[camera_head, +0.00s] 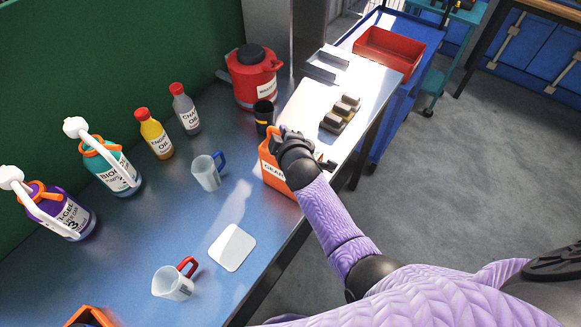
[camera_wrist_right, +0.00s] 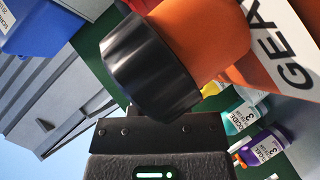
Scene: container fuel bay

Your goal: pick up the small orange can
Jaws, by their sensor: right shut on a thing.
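The small orange can (camera_head: 271,168) has a white label starting with "GEA". In the head view it is upright or nearly so, over the front edge area of the blue table. My right gripper (camera_head: 283,138) is shut on the can near its top and hides part of it. I cannot tell whether its base touches the table. In the right wrist view, the can's orange body (camera_wrist_right: 208,40) and its black cap (camera_wrist_right: 150,68) fill the middle, close to my gripper. My left gripper is not in view.
A black cup (camera_head: 263,113) and red canister (camera_head: 255,80) stand behind the can. A jug with a blue handle (camera_head: 206,173) is to its left. A jug with a red handle (camera_head: 172,283) and a white pad (camera_head: 232,247) are nearer. Bottles line the back.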

